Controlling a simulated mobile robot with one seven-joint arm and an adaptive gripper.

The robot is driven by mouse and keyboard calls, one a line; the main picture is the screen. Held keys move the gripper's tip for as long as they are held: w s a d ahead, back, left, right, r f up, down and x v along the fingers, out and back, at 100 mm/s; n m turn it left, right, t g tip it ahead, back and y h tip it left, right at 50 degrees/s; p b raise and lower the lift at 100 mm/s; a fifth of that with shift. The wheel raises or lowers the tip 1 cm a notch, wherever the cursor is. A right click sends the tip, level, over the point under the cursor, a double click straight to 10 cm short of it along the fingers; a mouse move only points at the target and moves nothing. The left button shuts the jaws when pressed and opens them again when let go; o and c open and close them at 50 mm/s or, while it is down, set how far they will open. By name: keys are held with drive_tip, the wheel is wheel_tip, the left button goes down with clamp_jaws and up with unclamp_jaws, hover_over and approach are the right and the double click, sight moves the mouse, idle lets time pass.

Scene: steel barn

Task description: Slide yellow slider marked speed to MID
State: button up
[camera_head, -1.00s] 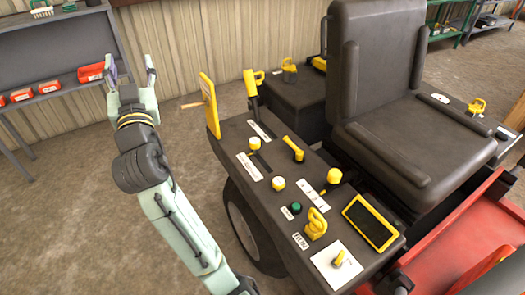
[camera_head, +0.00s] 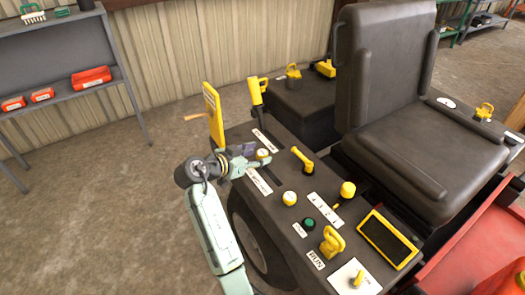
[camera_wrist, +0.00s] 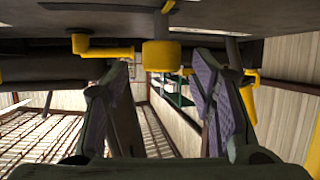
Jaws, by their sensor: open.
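A yellow-capped knob (camera_head: 263,154) stands on the dark control panel beside a white label (camera_head: 259,181), whose words I cannot read. It is likely the speed slider. My gripper (camera_head: 250,158) is open, low over the panel's left edge, with its fingers pointing at this knob. In the wrist view a yellow knob (camera_wrist: 161,55), probably the same one, shows between the tips of my open fingers (camera_wrist: 160,75). I see no contact, and cannot tell whether the fingers reach around it. Part of the slider's slot is hidden by my gripper.
A tall yellow handle (camera_head: 256,91) and a yellow upright plate (camera_head: 214,115) rise behind. A green button (camera_head: 309,223) and black seat (camera_head: 425,140) are to the right.

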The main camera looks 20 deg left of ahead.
sight(260, 154)
drive_tip(key=shift+x, duration=1.55)
clamp_jaws()
